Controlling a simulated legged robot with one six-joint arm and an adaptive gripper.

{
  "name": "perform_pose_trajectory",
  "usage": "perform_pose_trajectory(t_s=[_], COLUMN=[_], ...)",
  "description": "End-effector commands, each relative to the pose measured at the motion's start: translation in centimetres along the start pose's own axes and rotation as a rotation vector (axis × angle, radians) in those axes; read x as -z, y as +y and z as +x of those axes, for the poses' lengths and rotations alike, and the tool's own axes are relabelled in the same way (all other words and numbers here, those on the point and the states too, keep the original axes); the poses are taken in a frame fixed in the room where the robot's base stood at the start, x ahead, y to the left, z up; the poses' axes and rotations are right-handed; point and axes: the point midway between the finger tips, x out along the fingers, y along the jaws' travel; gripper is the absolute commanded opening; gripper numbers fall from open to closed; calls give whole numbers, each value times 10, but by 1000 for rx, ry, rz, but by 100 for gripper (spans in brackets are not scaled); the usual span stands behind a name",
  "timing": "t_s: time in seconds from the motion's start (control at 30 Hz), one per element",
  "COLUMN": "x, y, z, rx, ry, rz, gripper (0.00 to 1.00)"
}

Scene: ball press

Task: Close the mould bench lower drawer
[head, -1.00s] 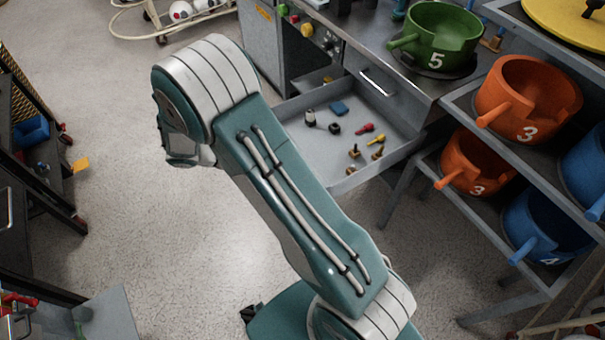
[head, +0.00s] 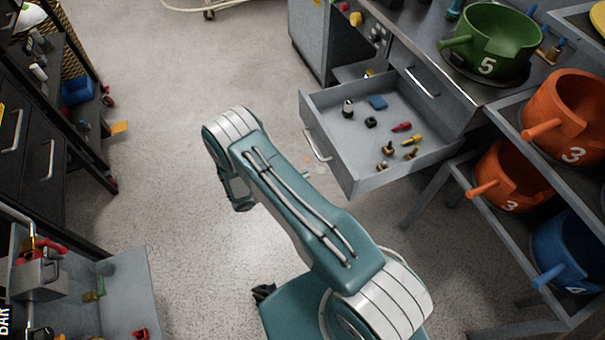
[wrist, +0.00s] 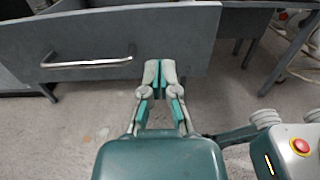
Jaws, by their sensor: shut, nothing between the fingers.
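The lower drawer (head: 338,162) of the mould bench (head: 458,92) is pulled open, with small tools and parts inside. Its front panel with a bar handle (head: 316,146) faces left in the head view. In the wrist view the drawer front (wrist: 180,52) spans the upper left, with the handle (wrist: 88,62) at left. My gripper (wrist: 160,68) is shut and empty, its fingertips in front of the panel just right of the handle; I cannot tell whether they touch it. In the head view my gripper is hidden behind my arm. A closed upper drawer (head: 432,98) sits above.
A shelf rack with orange pots (head: 565,110) and a blue pot (head: 568,255) stands at right. A green pot (head: 495,40) is on the bench. A dark cabinet (head: 35,150) and a cluttered tray (head: 125,290) are at left. The floor between is clear.

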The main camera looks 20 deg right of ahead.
Motion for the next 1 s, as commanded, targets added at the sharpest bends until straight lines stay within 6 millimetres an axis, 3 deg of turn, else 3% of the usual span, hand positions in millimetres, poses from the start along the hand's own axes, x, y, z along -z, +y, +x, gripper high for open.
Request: perform_pose_trajectory(t_s=[0.3, 0.5, 0.7, 1.0], x=[0, 0, 0, 0], y=[-1, -1, 0, 0], z=[62, 92, 103, 103], rx=[6, 4, 1, 1], ry=[0, 1, 1, 1], rz=[-1, 0, 1, 1], gripper=[0, 0, 0, 0])
